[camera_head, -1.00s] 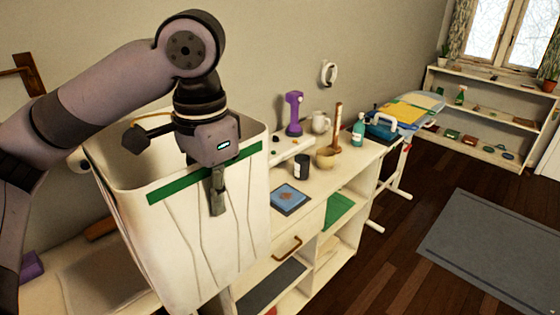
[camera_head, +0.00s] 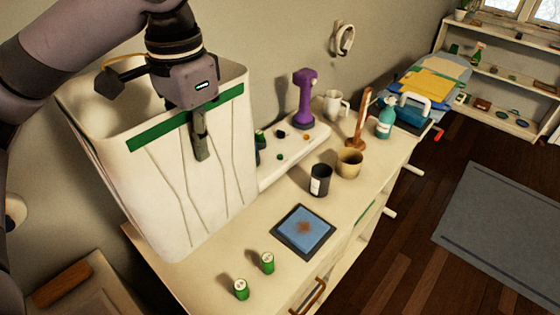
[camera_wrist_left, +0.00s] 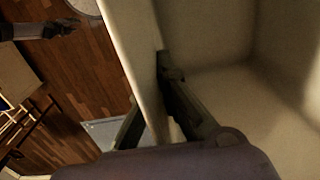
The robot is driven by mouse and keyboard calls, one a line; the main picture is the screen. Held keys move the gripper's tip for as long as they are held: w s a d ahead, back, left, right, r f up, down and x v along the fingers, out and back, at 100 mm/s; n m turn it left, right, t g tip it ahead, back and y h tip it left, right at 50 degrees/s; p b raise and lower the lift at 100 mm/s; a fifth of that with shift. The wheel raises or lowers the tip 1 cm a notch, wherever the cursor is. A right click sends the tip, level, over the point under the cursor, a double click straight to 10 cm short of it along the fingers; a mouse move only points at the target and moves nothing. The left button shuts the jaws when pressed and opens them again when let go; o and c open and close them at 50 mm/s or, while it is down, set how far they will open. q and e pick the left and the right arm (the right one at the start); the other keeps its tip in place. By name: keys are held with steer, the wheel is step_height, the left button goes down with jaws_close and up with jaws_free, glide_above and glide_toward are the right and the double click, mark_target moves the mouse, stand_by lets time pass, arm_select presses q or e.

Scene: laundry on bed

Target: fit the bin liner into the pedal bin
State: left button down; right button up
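A tall white open-topped container with creased sides and a green band (camera_head: 225,95), which looks like the bin liner, stands at the left in the head view. Whether it rests on the counter or hangs above it is unclear. My left gripper (camera_head: 202,145) is shut on its rim, one finger inside and one outside. In the left wrist view the left gripper (camera_wrist_left: 155,115) straddles the pale wall (camera_wrist_left: 135,45). A dark gripper, probably my right one (camera_wrist_left: 65,27), shows small over the floor; its fingers are too small to judge. I make out no separate pedal bin.
The counter (camera_head: 215,265) holds two green cans (camera_head: 267,263), a blue tile (camera_head: 303,228), a black cup (camera_head: 320,180), a tan cup (camera_head: 349,163), a purple device (camera_head: 304,98) and a teal bottle (camera_head: 385,118). Open floor with a grey mat (camera_head: 500,230) lies right.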

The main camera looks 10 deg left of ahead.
arm_select(q)
step_height(320, 180, down, 20)
steer(key=s+b, duration=0.1)
steer(key=shift+d+r, duration=0.15)
steer(key=shift+d, duration=0.15)
arm_select(e)
steer(key=shift+g, duration=0.3)
steer(key=s, duration=0.1)
steer(key=s+f, duration=0.1)
steer(key=s, duration=0.1)
steer(key=s+d, duration=0.1)
steer(key=shift+s+d+f, duration=0.1)
steer(key=shift+s+f, duration=0.15)
steer(key=shift+s, duration=0.05)
arm_select(q)
steer(key=c, duration=1.8)
jaws_free()
steer(key=shift+r, duration=0.1)
arm_select(e)
steer(key=shift+f, duration=0.1)
